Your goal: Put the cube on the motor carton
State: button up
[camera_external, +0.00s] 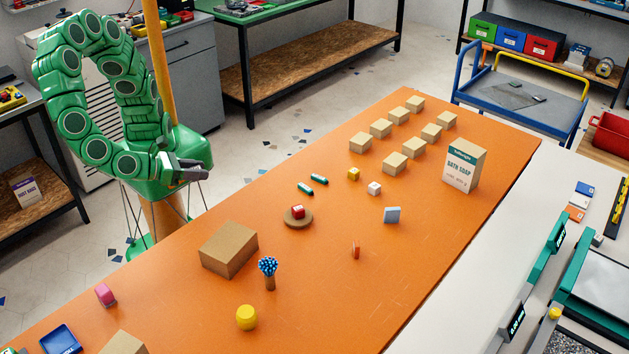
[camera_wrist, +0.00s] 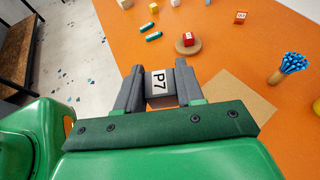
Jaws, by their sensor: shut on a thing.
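My gripper (camera_wrist: 158,82) is shut on a dark grey cube with a white label reading P7 (camera_wrist: 159,85). In the outside view my gripper (camera_external: 196,172) is raised beyond the table's left edge, and the cube is hard to make out there. A plain brown carton (camera_external: 229,250) stands on the orange table, to the right of and nearer the camera than my gripper. Its top also shows in the wrist view (camera_wrist: 240,102), right of the fingers. No lettering shows on it, so I cannot tell if it is the motor carton. Another brown carton (camera_external: 125,344) is cut off at the bottom edge.
A red cube (camera_external: 297,212) sits on a round wooden disc. Several small tan boxes (camera_external: 380,128) and a soap box (camera_external: 464,166) stand farther back.

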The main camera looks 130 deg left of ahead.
jog(key=w+d+f, duration=0.2)
jog(key=w+f, duration=0.2)
jog(key=w, duration=0.4)
send_over(228, 240)
jog(key=f, duration=0.5)
jog(key=shift+s, duration=0.35)
jog(key=shift+w+f, duration=0.4)
jog(key=shift+f, duration=1.6)
jog(key=shift+f, duration=0.1)
jog(key=o, duration=1)
